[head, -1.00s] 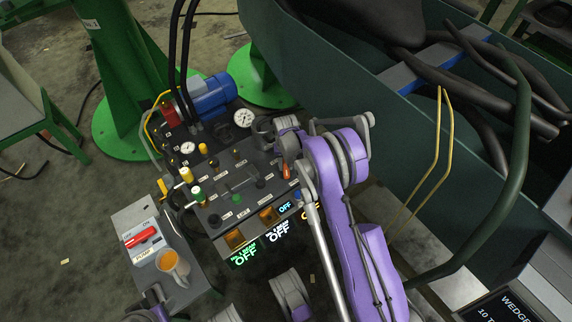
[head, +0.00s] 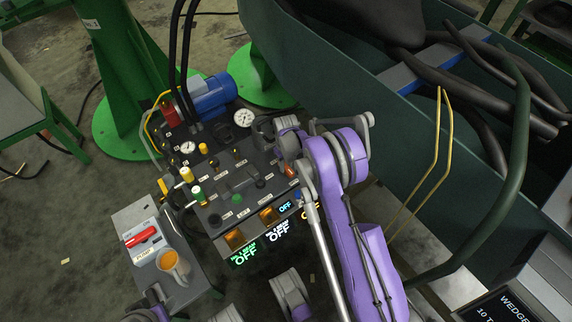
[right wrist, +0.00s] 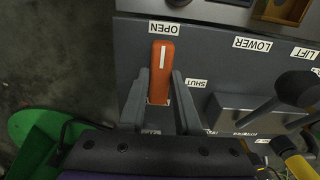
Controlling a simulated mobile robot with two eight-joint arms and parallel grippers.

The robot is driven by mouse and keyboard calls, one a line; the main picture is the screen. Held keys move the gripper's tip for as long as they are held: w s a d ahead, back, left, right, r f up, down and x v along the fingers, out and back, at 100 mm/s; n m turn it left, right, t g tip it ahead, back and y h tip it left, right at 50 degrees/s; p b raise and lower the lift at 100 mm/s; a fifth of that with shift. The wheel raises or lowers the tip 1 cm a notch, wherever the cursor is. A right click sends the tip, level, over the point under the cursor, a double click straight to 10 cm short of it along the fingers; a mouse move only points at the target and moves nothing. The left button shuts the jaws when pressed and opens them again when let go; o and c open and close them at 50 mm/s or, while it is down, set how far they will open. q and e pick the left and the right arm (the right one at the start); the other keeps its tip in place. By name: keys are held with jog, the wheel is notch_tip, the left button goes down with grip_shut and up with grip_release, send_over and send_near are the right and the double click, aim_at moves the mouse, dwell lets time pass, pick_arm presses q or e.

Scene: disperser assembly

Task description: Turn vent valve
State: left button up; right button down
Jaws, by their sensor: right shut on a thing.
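The vent valve's orange handle (right wrist: 163,60) has a white line and stands on the dark panel in the right wrist view. Its far end points at the OPEN label (right wrist: 164,28); the SHUT label (right wrist: 196,83) is to its right. My right gripper (right wrist: 161,80) is shut on the handle, one finger on each side. In the head view my right gripper (head: 288,150) is at the panel's right side. It mostly covers the handle, of which a small orange patch (head: 290,171) shows.
The control panel (head: 215,172) carries gauges, knobs and a black lever. A green machine wall (head: 330,95) is close to the right of my right arm.

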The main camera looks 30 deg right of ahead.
aim_at(286, 166)
dwell(0.3)
jog(key=c, duration=0.6)
grip_release()
jog(key=shift+r, duration=0.1)
notch_tip(286, 166, up, 11)
jog(key=p, duration=0.2)
jog(key=shift+f+p, duration=0.2)
jog(key=shift+p, duration=0.15)
